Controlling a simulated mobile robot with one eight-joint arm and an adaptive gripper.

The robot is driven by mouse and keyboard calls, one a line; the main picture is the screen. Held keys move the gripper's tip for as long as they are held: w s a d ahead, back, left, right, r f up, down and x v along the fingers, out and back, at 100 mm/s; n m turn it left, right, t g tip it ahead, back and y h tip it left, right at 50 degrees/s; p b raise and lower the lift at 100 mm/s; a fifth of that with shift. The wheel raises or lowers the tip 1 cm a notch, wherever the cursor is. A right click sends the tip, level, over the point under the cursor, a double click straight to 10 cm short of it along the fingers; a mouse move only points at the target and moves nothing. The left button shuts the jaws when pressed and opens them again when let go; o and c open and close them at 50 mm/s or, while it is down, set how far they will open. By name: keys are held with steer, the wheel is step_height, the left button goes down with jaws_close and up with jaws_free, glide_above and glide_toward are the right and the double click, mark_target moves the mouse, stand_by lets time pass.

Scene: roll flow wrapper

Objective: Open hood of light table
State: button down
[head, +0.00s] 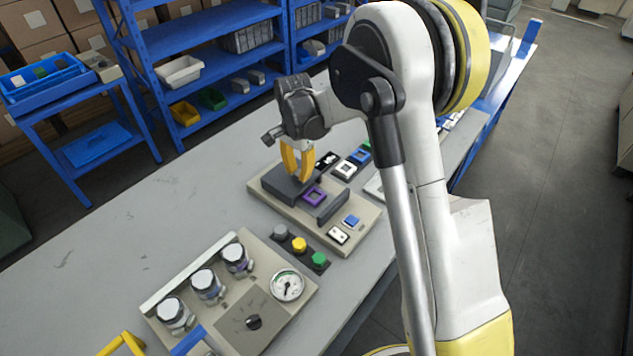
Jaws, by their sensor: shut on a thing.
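The light table is most likely the low beige unit (300,218) on the grey workbench. It has a raised dark grey part (281,186) at its left, which looks like the hood, and a dark block (333,206) at its right. A purple square frame (314,195) sits between them. My gripper (298,176) has yellow fingers pointing down, shut on the dark hood part. The fingertips and exact contact are hard to see.
Nearer on the workbench (120,245) are a panel with several jars and a gauge (287,285), and a strip of coloured buttons (300,244). Blue shelves (200,40) stand beyond. The bench's left part is clear.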

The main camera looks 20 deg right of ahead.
steer(key=w+a, duration=0.2)
steer(key=w, duration=0.1)
steer(key=shift+w+a, duration=0.2)
steer(key=shift+w, duration=0.05)
steer(key=c, duration=1.2)
jaws_free()
step_height(320, 180, up, 12)
